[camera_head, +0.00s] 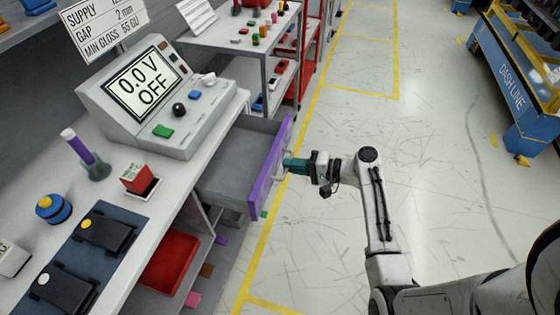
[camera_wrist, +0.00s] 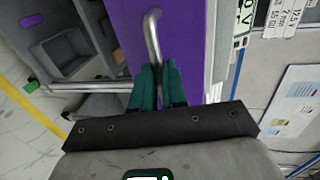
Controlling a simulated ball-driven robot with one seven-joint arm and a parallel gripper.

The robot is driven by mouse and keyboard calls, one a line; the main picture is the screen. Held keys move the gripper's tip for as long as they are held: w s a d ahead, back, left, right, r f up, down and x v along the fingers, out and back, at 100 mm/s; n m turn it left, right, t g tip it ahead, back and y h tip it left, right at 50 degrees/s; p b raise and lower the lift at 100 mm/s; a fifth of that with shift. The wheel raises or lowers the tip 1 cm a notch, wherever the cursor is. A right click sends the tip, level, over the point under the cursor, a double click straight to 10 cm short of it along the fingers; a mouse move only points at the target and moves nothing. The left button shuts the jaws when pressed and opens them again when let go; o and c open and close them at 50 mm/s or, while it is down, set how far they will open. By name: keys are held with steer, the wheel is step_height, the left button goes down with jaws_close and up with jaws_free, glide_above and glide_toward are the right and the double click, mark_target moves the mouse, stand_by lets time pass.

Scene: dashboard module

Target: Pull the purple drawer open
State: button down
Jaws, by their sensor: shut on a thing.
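The purple drawer (camera_head: 268,170) stands pulled out from under the workbench in the head view, with its grey empty inside showing. Its purple front also fills the upper middle of the wrist view (camera_wrist: 185,40). A curved metal handle (camera_wrist: 152,38) is fixed to that front. My gripper (camera_head: 288,165) is at the handle from the outer side of the drawer. In the wrist view its green fingers (camera_wrist: 157,84) are shut on the lower part of the handle. The handle part between the fingers is hidden.
The workbench (camera_head: 217,115) carries a supply box (camera_head: 150,95) reading 0.0 V OFF, a red block and a purple-topped flask. A red bin (camera_head: 168,262) sits on a shelf below. The floor right of the drawer is clear; a blue line cart (camera_head: 520,90) stands far right.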

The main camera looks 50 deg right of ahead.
steer(key=f+v, duration=0.1)
steer(key=v, duration=0.5)
steer(key=shift+s+f, duration=0.2)
steer(key=shift+s, duration=0.1)
steer(key=c, duration=1.2)
jaws_free()
steer(key=shift+d, duration=0.1)
steer(key=v, duration=1)
steer(key=shift+s+r+b, duration=0.1)
steer(key=shift+s+b, duration=0.2)
steer(key=shift+s, duration=0.05)
